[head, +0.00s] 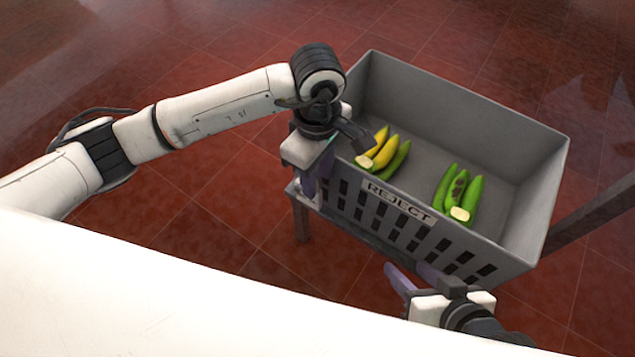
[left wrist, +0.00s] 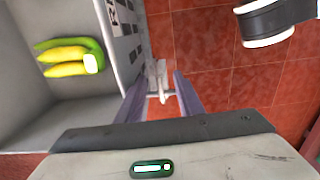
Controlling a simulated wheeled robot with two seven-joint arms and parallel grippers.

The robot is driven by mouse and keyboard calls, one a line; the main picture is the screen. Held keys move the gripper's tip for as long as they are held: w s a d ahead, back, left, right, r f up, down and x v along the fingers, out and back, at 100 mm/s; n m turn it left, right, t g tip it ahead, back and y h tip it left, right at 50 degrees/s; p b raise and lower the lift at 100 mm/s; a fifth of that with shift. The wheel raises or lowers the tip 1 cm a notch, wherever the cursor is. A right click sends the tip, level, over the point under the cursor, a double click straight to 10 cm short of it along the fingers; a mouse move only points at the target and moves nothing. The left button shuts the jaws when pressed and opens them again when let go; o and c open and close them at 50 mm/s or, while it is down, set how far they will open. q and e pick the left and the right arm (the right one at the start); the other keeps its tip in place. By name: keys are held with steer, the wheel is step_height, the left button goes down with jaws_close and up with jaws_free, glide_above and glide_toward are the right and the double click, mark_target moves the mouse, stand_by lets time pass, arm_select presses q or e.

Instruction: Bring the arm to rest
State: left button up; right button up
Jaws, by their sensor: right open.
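My left arm (head: 215,108) reaches in from the left in the head view. Its left gripper (head: 318,178) points down just outside the near left wall of the grey REJECT crate (head: 470,110). In the left wrist view the left gripper (left wrist: 160,98) has its two purple fingers apart, with no fruit between them. My right gripper (head: 415,276) is at the bottom right of the head view, open and empty, in front of the crate's near wall.
The crate holds a yellow-green banana bunch (head: 384,152) at left and a green bunch (head: 460,194) at right. It stands on a grey frame with a leg (head: 301,220). Red tiled floor (head: 220,200) is clear around it.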

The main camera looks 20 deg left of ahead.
arm_select(q)
steer(key=shift+r+p, duration=0.3)
steer(key=shift+r, duration=1.5)
